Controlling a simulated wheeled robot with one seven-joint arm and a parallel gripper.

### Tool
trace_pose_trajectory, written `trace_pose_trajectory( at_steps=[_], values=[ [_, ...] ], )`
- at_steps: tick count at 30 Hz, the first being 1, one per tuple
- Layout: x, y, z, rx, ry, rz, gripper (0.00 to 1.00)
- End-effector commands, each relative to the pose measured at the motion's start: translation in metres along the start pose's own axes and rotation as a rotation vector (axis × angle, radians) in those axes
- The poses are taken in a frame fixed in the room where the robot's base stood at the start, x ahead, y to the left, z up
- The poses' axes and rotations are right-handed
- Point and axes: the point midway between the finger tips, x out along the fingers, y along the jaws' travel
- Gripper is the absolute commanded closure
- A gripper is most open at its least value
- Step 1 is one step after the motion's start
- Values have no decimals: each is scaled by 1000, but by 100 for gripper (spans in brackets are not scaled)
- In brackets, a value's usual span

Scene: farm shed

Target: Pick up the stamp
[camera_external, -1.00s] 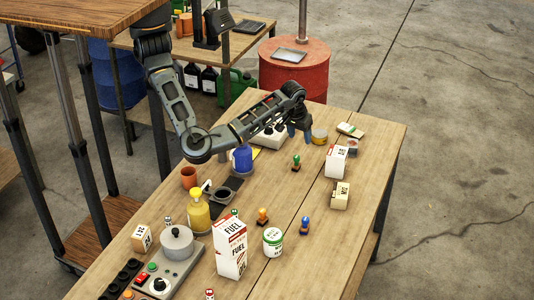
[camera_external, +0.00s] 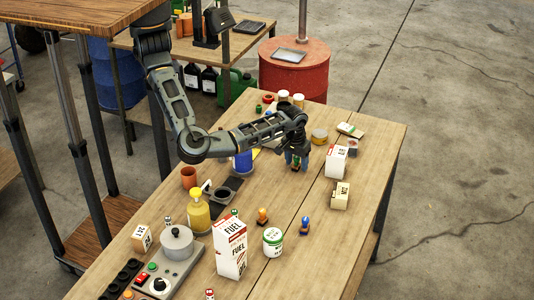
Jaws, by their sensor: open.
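Three small stamp-like objects with knob handles stand on the wooden table. The one with the green handle and brown base (camera_external: 296,168) is partly hidden by my gripper. The orange stamp (camera_external: 262,217) and the blue stamp (camera_external: 304,225) stand nearer the front, clear of my arm. My gripper (camera_external: 297,161) points down with its fingers open, right at the green stamp. The fingers appear to be on either side of it. Whether they touch it is too small to tell.
A white carton (camera_external: 337,159) and a cream box (camera_external: 340,195) stand right of my gripper. A blue container (camera_external: 243,161) stands to the left. The fuel carton (camera_external: 231,248) and white-green can (camera_external: 273,241) are nearer the front.

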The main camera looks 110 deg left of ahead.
Motion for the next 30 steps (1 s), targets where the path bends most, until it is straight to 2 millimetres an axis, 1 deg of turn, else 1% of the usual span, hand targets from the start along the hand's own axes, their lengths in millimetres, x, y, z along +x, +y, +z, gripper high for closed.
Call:
trace_pose_trajectory(
  at_steps=[4, 22, 23, 30],
  values=[
    [0, 0, 0, 0, 0, 0, 41],
    [0, 0, 0, 0, 1, 0, 98],
    [0, 0, 0, 0, 1, 0, 100],
    [-1, 0, 0, 0, 1, 0, 100]
  ],
)
